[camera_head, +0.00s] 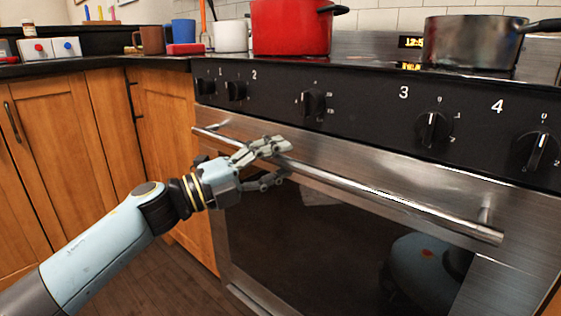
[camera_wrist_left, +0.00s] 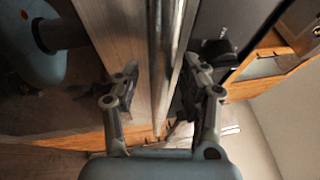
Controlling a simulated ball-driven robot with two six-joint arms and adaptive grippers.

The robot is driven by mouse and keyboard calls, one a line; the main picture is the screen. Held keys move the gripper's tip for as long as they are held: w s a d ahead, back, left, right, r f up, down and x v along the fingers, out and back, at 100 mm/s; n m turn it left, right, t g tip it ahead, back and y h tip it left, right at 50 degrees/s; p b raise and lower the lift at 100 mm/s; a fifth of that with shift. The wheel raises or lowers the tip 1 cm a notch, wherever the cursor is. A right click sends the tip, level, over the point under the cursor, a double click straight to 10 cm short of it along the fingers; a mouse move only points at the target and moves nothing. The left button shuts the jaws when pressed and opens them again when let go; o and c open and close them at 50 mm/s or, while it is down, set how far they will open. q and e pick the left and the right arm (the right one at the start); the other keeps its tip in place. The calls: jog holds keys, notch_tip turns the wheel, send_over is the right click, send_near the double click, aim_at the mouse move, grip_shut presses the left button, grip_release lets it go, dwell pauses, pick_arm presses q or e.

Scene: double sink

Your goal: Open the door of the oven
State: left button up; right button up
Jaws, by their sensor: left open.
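The oven door (camera_head: 330,240) has a steel frame and a dark glass window, and it looks closed. Its long steel handle bar (camera_head: 400,201) runs across the top of the door. My left gripper (camera_head: 283,163) is open at the left part of the bar, one finger above it and one below. In the left wrist view the bar (camera_wrist_left: 156,50) runs between the two spread fingers of the gripper (camera_wrist_left: 165,72). I cannot tell whether a finger touches the bar. My right gripper is not in view.
Black control knobs (camera_head: 313,103) line the panel above the handle. A red pot (camera_head: 290,27) and a steel pot (camera_head: 472,42) stand on the stove. Wooden cabinets (camera_head: 65,140) stand to the left. The floor (camera_head: 180,275) in front looks clear.

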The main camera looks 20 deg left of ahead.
pick_arm(q)
jog(key=shift+w+d, duration=0.25)
jog(key=shift+w, duration=0.05)
grip_shut()
dwell(0.4)
